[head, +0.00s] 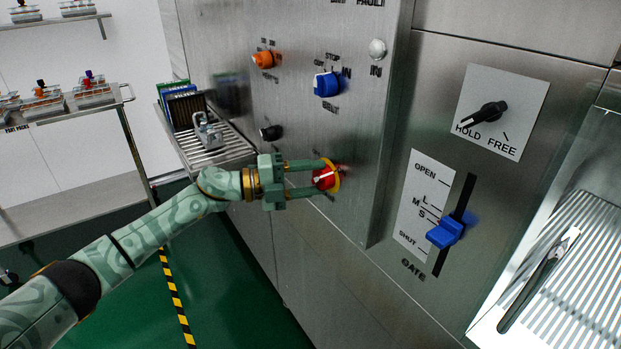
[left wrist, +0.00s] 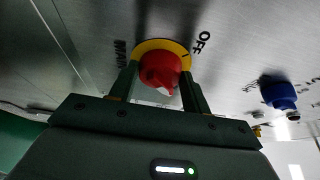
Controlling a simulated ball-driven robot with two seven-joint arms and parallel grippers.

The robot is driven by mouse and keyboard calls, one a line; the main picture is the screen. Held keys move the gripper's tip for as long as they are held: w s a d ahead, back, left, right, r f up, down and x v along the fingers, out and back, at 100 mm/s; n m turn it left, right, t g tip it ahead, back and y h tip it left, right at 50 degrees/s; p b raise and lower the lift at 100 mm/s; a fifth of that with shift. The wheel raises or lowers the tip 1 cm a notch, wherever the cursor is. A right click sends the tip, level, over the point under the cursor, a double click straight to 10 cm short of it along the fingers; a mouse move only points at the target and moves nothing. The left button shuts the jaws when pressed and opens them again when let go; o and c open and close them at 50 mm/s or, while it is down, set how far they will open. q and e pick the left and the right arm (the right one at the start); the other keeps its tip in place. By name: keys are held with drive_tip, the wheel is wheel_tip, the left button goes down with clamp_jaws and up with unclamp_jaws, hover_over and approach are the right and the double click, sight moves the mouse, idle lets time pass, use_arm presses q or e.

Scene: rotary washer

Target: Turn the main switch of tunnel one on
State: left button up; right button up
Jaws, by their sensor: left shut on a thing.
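The main switch (head: 324,177) is a red rotary knob on a yellow round plate, low on the steel panel. It also shows in the left wrist view (left wrist: 161,70), where the yellow plate (left wrist: 178,46) carries an OFF label at its upper right and a label at its left that looks like MAIN. My left gripper (head: 318,178) is shut on the red knob, with one finger on each side of it. In the left wrist view its fingers (left wrist: 160,88) flank the knob. Part of the plate is hidden by the fingers. My right gripper is not in view.
On the same panel are an orange knob (head: 264,60), a black knob (head: 271,132), a blue knob (head: 327,85) and a white button (head: 377,48). To the right are a black HOLD/FREE switch (head: 487,112) and a blue gate lever (head: 446,233). A roller conveyor (head: 215,153) stands behind my wrist.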

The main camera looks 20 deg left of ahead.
use_arm(q)
drive_tip(key=shift+f, duration=0.1)
drive_tip(key=o, duration=1)
drive_tip(key=shift+c, duration=0.2)
drive_tip(key=v, duration=1.6)
drive_tip(key=shift+p, duration=0.3)
drive_tip(key=shift+a, duration=0.1)
